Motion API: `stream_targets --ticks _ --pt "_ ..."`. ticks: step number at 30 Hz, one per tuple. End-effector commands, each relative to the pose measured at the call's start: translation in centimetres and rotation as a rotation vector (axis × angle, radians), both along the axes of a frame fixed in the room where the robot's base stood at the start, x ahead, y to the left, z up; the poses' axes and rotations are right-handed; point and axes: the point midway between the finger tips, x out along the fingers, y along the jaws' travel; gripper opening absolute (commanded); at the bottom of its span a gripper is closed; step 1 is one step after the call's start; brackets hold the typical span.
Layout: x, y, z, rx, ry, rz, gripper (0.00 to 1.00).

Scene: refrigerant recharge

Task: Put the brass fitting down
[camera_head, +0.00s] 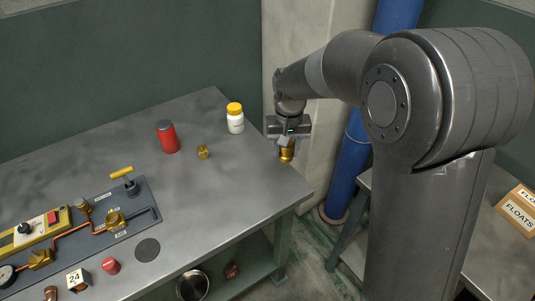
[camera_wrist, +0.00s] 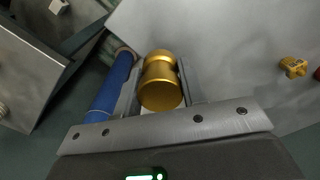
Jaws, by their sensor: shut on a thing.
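The brass fitting (camera_head: 287,153) is a golden, rounded cylinder with a narrower waist. My gripper (camera_head: 286,142) is shut on it, with the fitting hanging below the jaws near the right end of the grey table (camera_head: 225,190). In the wrist view the brass fitting (camera_wrist: 161,85) sits between the two fingers of my gripper (camera_wrist: 160,75). The grey table (camera_wrist: 225,50) lies beyond it there. The fitting appears clear of the tabletop; its exact height and whether it is over the edge are hard to tell.
A white bottle with yellow cap (camera_head: 235,119), a red can (camera_head: 167,137) and a small brass piece (camera_head: 203,152) stand on the table. A dark panel with valves (camera_head: 140,215) and a round dark disc (camera_head: 147,250) lie left. A blue pipe (camera_head: 350,160) stands behind the arm.

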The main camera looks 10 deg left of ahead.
Motion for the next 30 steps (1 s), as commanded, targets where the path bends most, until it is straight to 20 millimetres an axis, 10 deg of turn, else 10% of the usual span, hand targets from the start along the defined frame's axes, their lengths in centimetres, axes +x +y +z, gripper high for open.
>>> stream_targets --ticks 17,30 --pt "0.8 -4.9 1.0 -0.004 -0.001 -0.062 0.09" --pt "0.2 -27.3 0.0 -0.027 0.004 -0.546 0.09"
